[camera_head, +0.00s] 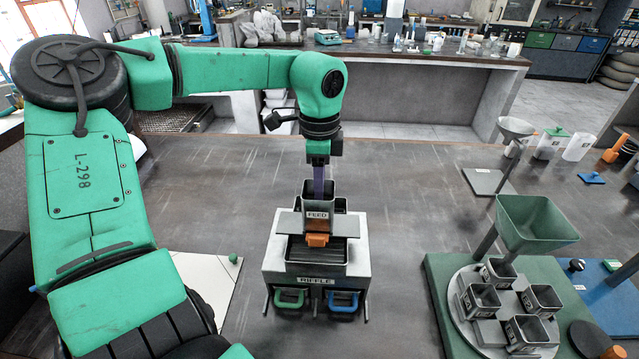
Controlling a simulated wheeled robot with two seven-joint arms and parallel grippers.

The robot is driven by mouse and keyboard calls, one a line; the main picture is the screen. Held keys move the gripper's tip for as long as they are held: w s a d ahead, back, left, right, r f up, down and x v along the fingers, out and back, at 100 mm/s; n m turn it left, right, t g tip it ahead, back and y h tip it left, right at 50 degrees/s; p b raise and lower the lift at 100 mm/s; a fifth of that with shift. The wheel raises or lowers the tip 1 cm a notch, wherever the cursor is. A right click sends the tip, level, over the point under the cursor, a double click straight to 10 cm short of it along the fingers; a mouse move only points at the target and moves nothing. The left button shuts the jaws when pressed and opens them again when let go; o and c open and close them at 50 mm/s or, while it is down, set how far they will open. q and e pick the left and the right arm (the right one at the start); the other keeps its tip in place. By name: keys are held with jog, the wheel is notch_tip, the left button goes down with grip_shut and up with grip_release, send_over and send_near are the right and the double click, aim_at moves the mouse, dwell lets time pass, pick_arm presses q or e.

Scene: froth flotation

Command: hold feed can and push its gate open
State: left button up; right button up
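The feed can (317,226), a grey box with a FEED label, stands upright on the grey riffle splitter (316,281) in the middle of the table. Its orange gate (317,240) is on the front, below the label. My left gripper (319,190) points straight down at the can's top. Its purple finger reaches the can's rim area. The fingertips are partly hidden, so I cannot tell whether they are closed on the can wall. The splitter has a green-handled pan (290,298) and a blue-handled pan (343,299) at its front. My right gripper is not in view.
A green funnel hopper (535,225) stands above a round turntable (466,318) with several small grey cups on a green base at right. A white sheet (215,285) lies left of the splitter. The table behind the splitter and between it and the turntable is clear.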

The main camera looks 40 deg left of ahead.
pick_arm(q)
jog(key=shift+f, duration=0.5)
jog(key=shift+s+d+f, duration=0.2)
jog(key=shift+s, duration=0.05)
jog(key=shift+w, duration=0.1)
grip_shut()
dwell(0.7)
